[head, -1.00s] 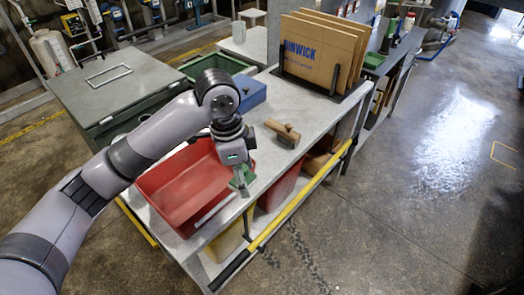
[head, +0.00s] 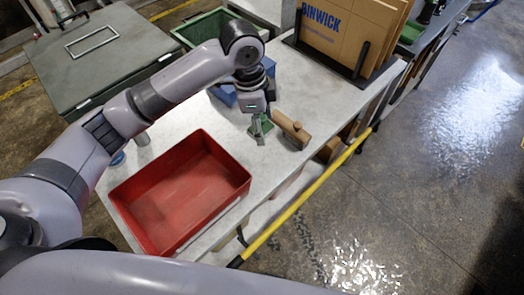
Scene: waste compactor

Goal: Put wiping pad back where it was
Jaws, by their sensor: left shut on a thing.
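The wiping pad (head: 266,129) is a small green piece, partly hidden by my gripper. My left gripper (head: 258,134) points down and is shut on the pad, low over the pale tabletop (head: 225,125). I cannot tell whether the pad touches the table. A wooden block with a knob (head: 291,130) lies just right of the pad. My right gripper is out of view.
A red open bin (head: 180,188) stands at the front left of the table. A blue bin (head: 222,95) and a green bin (head: 190,35) are behind my arm. Upright cardboard sheets (head: 345,35) stand in a rack at the back. A yellow rail (head: 305,195) runs along the right edge.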

